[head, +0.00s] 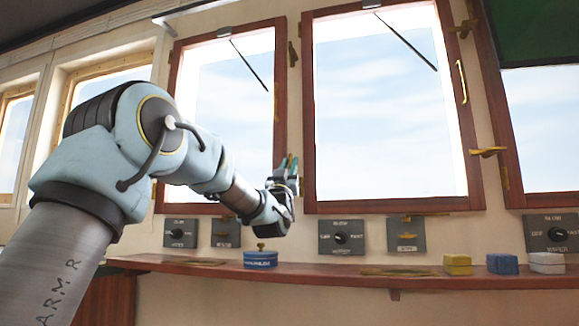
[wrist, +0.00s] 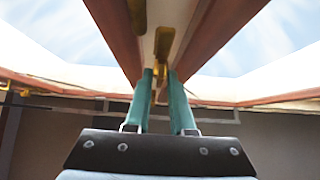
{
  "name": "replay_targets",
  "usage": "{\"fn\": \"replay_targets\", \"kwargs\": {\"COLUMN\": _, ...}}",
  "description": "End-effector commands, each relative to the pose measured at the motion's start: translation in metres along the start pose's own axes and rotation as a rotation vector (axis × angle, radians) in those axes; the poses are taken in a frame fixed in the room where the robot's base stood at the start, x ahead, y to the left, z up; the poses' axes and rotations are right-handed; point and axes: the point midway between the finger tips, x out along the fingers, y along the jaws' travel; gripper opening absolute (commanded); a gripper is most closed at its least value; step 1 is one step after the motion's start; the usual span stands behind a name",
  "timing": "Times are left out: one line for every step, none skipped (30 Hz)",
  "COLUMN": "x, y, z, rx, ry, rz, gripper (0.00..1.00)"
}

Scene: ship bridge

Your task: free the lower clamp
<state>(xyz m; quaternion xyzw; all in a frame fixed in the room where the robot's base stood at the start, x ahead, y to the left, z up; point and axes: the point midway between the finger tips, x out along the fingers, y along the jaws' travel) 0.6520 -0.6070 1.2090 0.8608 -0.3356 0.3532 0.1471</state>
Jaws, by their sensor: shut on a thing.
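My gripper (head: 287,165) is at the lower right edge of the left wooden-framed window (head: 168,150), beside the light post between the two large windows. In the wrist view its two teal fingers (wrist: 161,100) point at this post. A brass clamp (wrist: 163,45) stands just beyond the fingertips, and its near end runs in between them. My gripper is shut on this lower clamp. In the head view the gripper hides most of that clamp. Another brass clamp (head: 292,53) sits higher on the same window edge, apart from the gripper.
A red-brown shelf (head: 330,279) runs below the windows. On it are a blue tin (head: 260,259), a yellow block (head: 457,264), a blue block (head: 502,264) and a white block (head: 546,263). Grey switch panels (head: 341,238) line the wall above it. The right window has brass clamps (head: 487,152) too.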

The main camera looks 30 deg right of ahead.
Motion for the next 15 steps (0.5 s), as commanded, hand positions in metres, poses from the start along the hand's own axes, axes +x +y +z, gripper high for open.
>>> {"fn": "replay_targets", "kwargs": {"x": -0.0002, "y": -0.0003, "z": 0.0011, "rx": 0.0, "ry": -0.003, "rz": 0.0, "gripper": 0.0}}
{"fn": "replay_targets", "kwargs": {"x": -0.0002, "y": -0.0003, "z": 0.0011, "rx": 0.0, "ry": -0.003, "rz": 0.0, "gripper": 0.25}}
{"fn": "replay_targets", "kwargs": {"x": -0.0002, "y": -0.0003, "z": 0.001, "rx": 0.0, "ry": -0.002, "rz": 0.0, "gripper": 0.3}}
{"fn": "replay_targets", "kwargs": {"x": -0.0001, "y": -0.0003, "z": 0.0009, "rx": 0.001, "ry": -0.002, "rz": 0.0, "gripper": 0.33}}
{"fn": "replay_targets", "kwargs": {"x": -0.0001, "y": -0.0003, "z": 0.0008, "rx": 0.001, "ry": -0.002, "rz": 0.0, "gripper": 0.37}}
{"fn": "replay_targets", "kwargs": {"x": -0.0001, "y": -0.0002, "z": 0.0007, "rx": 0.001, "ry": -0.002, "rz": 0.0, "gripper": 0.41}}
{"fn": "replay_targets", "kwargs": {"x": -0.0001, "y": -0.0002, "z": 0.0006, "rx": 0.001, "ry": -0.001, "rz": 0.0, "gripper": 0.45}}
{"fn": "replay_targets", "kwargs": {"x": 0.0, "y": -0.0002, "z": 0.0005, "rx": 0.001, "ry": -0.001, "rz": 0.0, "gripper": 0.48}}
{"fn": "replay_targets", "kwargs": {"x": 0.0, "y": -0.0001, "z": 0.0003, "rx": 0.001, "ry": -0.001, "rz": 0.0, "gripper": 0.52}}
{"fn": "replay_targets", "kwargs": {"x": 0.0, "y": -0.0001, "z": 0.0003, "rx": 0.001, "ry": -0.001, "rz": 0.0, "gripper": 0.52}}
{"fn": "replay_targets", "kwargs": {"x": 0.0, "y": -0.0001, "z": 0.0002, "rx": 0.001, "ry": 0.0, "rz": 0.0, "gripper": 0.52}}
{"fn": "replay_targets", "kwargs": {"x": 0.0, "y": 0.0, "z": 0.0001, "rx": 0.001, "ry": 0.0, "rz": 0.001, "gripper": 0.52}}
{"fn": "replay_targets", "kwargs": {"x": 0.0001, "y": 0.0, "z": 0.0001, "rx": 0.001, "ry": 0.0, "rz": 0.001, "gripper": 0.52}}
{"fn": "replay_targets", "kwargs": {"x": 0.0001, "y": 0.0, "z": 0.0, "rx": 0.001, "ry": 0.0, "rz": 0.001, "gripper": 0.52}}
{"fn": "replay_targets", "kwargs": {"x": 0.0, "y": 0.0, "z": 0.0, "rx": 0.001, "ry": 0.0, "rz": 0.001, "gripper": 0.52}}
